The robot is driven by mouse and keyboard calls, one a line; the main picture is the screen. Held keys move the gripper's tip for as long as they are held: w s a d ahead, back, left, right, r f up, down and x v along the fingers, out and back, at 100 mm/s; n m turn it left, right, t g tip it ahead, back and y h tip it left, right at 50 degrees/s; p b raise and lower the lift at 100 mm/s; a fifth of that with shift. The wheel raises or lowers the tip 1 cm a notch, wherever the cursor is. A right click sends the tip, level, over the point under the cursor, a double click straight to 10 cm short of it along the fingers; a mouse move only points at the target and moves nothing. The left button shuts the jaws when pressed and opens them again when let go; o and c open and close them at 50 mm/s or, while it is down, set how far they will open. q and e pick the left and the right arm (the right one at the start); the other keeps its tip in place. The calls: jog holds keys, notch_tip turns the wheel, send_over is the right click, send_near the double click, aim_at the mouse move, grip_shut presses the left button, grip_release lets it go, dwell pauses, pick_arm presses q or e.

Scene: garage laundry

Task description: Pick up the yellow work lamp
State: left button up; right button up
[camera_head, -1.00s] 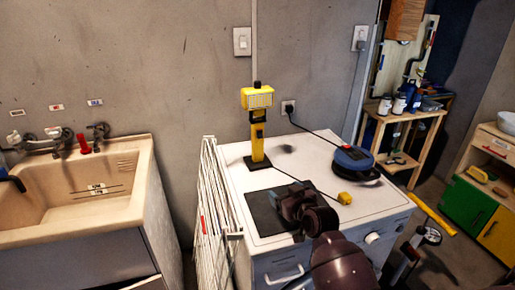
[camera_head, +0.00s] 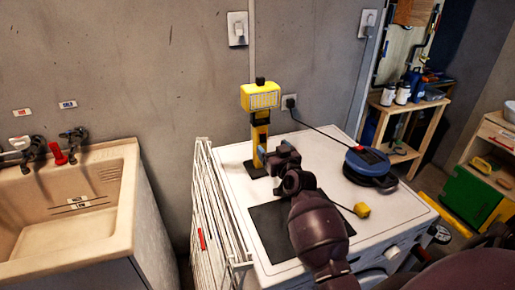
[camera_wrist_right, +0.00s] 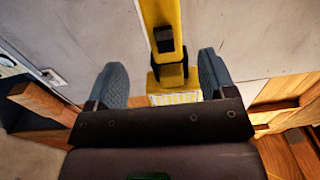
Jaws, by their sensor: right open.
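The yellow work lamp (camera_head: 260,97) stands upright on its dark base on the white appliance top, near the wall. It has a boxy yellow head and a yellow and black post. My right gripper (camera_head: 275,160) is at the lower post in the head view and hides part of it. In the right wrist view, the open gripper (camera_wrist_right: 161,72) has its two grey-blue fingers on either side of the lamp's yellow body (camera_wrist_right: 178,22), with gaps visible on both sides. My left gripper is not in view.
The white appliance top (camera_head: 325,150) carries a dark mat (camera_head: 272,228), a blue cable reel (camera_head: 368,163) and a small yellow plug (camera_head: 361,210). A white drying rack (camera_head: 215,205) stands left, beside the sink (camera_head: 70,200).

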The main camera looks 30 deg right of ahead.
aim_at(263, 136)
jog(key=w, duration=0.4)
jog(key=shift+d, duration=0.4)
jog(key=w, duration=0.2)
jog(key=w+r, duration=0.1)
jog(key=w, duration=0.1)
jog(key=shift+d, duration=0.15)
jog(key=shift+w+d+f, duration=0.1)
jog(key=shift+w+d, duration=0.05)
jog(key=shift+w, duration=0.5)
grip_shut()
